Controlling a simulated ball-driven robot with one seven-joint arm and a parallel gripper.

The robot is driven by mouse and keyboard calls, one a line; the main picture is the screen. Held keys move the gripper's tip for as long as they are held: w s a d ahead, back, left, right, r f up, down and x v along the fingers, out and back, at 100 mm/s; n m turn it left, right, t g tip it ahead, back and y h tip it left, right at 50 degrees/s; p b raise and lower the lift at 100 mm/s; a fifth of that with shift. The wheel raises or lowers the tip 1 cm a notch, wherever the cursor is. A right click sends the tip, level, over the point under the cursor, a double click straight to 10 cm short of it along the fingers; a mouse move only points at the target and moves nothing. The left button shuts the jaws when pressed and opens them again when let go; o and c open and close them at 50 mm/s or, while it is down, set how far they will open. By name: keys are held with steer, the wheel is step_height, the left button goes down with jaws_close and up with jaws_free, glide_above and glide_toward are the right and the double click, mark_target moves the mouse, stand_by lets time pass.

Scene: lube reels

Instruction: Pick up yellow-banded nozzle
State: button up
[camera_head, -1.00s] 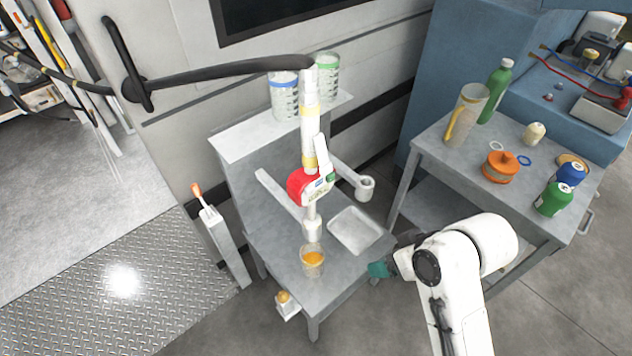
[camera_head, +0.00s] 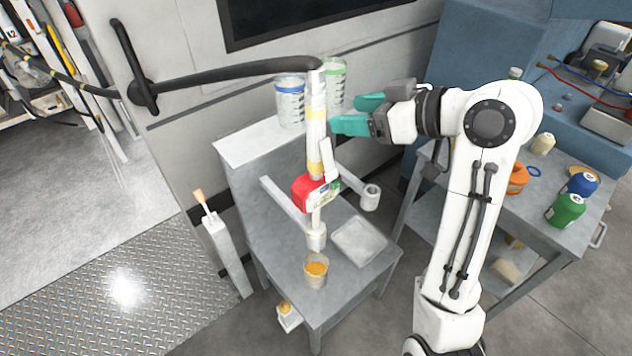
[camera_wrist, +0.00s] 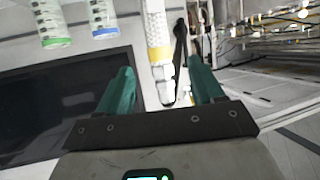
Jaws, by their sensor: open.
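The yellow-banded nozzle (camera_head: 316,152) hangs upright from a black boom. It is a white tube with yellow bands, a red body (camera_head: 312,192) and a pale lower end above a cup (camera_head: 316,270) of amber liquid. My gripper (camera_head: 344,112) has teal fingers, open and empty, just right of the white tube, well above the red body. In the wrist view, white braided hose with a yellow band (camera_wrist: 158,52) and a pale metal end lies in line with the gap between my fingers (camera_wrist: 160,75). I cannot tell the depth between them.
A blue-rimmed jar (camera_head: 290,102) and a green-rimmed jar (camera_head: 334,85) stand on the shelf behind the tube. The black boom (camera_head: 220,70) runs left. A side table holds a green bottle (camera_head: 566,210) and an orange container (camera_head: 517,178). A grey tray (camera_head: 358,242) sits at lower right.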

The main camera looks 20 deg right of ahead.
mark_target(324, 115)
steer(key=x, duration=0.4)
steer(key=p+x, duration=0.1)
steer(key=x, duration=0.3)
steer(key=shift+d+f+p, duration=0.1)
steer(key=shift+f+p, duration=0.15)
steer(key=shift+p, duration=0.05)
steer(key=shift+c, duration=0.3)
jaws_close()
steer(key=shift+r, duration=0.1)
stand_by(0.7)
